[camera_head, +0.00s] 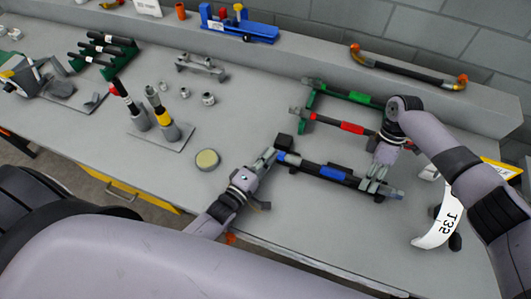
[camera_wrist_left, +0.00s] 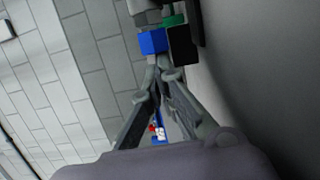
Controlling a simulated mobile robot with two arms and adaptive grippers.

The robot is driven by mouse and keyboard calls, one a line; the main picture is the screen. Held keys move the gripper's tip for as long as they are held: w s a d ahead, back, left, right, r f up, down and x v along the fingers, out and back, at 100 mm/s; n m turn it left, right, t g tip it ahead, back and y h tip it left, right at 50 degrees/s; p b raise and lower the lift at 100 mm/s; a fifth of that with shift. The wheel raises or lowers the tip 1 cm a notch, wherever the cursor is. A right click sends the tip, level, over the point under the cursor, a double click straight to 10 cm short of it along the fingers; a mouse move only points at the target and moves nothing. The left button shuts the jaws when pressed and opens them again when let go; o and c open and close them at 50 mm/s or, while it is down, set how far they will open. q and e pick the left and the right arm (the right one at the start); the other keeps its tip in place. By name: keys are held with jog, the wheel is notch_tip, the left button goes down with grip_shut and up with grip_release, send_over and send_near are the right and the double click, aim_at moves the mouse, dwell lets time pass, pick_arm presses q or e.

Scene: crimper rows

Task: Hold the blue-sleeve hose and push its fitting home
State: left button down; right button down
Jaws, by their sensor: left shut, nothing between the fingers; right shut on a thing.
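The blue-sleeve hose (camera_head: 333,172) lies across the front of the bench, black with a blue sleeve mid-length. A grey fitting end (camera_head: 396,194) shows at its right. The left fingers (camera_wrist_left: 161,76) also show in the wrist view. My right gripper (camera_head: 375,186) is shut on the hose near its right end.
A black block (camera_head: 284,141) stands beside the hose's left end. A red-sleeve hose (camera_head: 352,128) and a green-sleeve hose (camera_head: 360,97) lie behind.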

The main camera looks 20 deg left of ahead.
jog(key=shift+s+a+f, duration=0.15)
jog(key=shift+s, duration=0.25)
pick_arm(q)
jog(key=shift+a, duration=0.25)
jog(key=a, duration=0.3)
jog(key=shift+w+f, duration=0.15)
jog(key=v, duration=1)
jog(key=shift+a, duration=0.25)
pick_arm(e)
jog(key=c, duration=1.9)
grip_release()
jog(key=shift+c, duration=0.2)
pick_arm(q)
jog(key=shift+s, duration=0.25)
pick_arm(e)
jog(key=o, duration=0.5)
jog(key=shift+s, duration=0.1)
pick_arm(q)
jog(key=shift+w, duration=0.1)
pick_arm(e)
jog(key=shift+w, duration=0.2)
